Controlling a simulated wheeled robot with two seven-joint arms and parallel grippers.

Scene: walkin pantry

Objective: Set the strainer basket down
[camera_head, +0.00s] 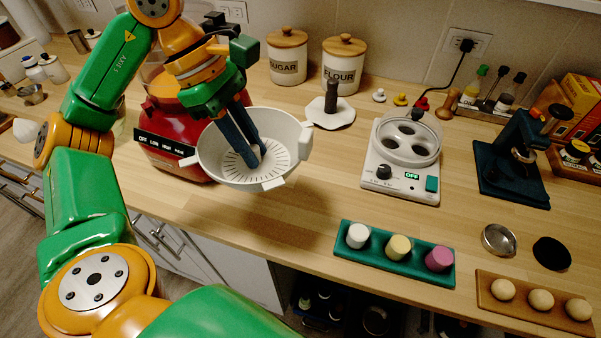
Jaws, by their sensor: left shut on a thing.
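The strainer basket (284,136) is a white round bowl with a slotted bottom and small tabs at its rim. My left gripper (256,162) reaches down into it from above, with its blue fingers inside the bowl. It is shut on the basket, though the exact point of grip is hard to see. The basket is tilted a little and appears to hang above the wooden counter (330,200), with a dark shadow below it. It partly covers the red food processor base (168,125) behind it. My right gripper is not in view.
Sugar and flour canisters (342,68) and a white disc with a dark stem (331,105) stand behind. A white egg-cooker-like appliance (386,172) stands to the right. A green tray (400,266) holds three coloured pieces near the front edge. Bare counter lies between the basket and these.

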